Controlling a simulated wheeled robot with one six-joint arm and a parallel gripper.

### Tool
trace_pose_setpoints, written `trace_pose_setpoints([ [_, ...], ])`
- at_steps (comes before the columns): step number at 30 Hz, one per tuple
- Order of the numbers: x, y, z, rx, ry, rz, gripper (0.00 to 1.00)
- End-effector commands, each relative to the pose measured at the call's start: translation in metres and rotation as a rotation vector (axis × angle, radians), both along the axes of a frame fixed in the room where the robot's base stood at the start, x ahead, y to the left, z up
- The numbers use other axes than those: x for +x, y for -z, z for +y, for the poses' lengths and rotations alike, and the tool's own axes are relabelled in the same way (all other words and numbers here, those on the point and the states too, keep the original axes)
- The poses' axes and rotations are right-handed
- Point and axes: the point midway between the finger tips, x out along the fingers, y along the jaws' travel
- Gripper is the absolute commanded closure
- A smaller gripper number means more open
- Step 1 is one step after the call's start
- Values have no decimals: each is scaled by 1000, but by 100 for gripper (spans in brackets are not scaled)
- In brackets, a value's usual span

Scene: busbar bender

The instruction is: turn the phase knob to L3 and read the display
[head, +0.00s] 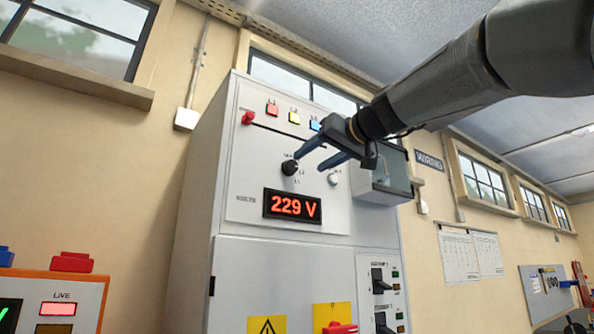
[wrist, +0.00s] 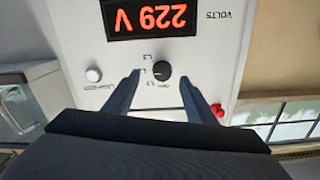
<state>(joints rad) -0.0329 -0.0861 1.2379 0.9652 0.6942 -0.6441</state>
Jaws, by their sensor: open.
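The black phase knob (head: 289,167) is on the upper door of the grey cabinet, with small labels around it too blurred to read surely. I cannot tell which mark it points to. My gripper (head: 308,162) is open in front of the panel. In the wrist view the knob (wrist: 161,70) appears between the two spread fingers (wrist: 161,78), with gaps on both sides; contact is not visible.
A white button (head: 333,179) is right of the knob. A red switch (head: 248,117) and several coloured lamps (head: 272,109) are above. A glass-fronted box (head: 383,173) projects at the cabinet's right. An orange-edged unit (head: 58,300) with a red light stands at lower left.

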Motion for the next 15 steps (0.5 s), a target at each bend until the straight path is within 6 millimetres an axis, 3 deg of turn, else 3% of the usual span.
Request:
trace_pose_setpoints([
  [5,1,-14,7,5,-10,-22,49],
  [15,43,-14,35,4,-10,-21,49],
])
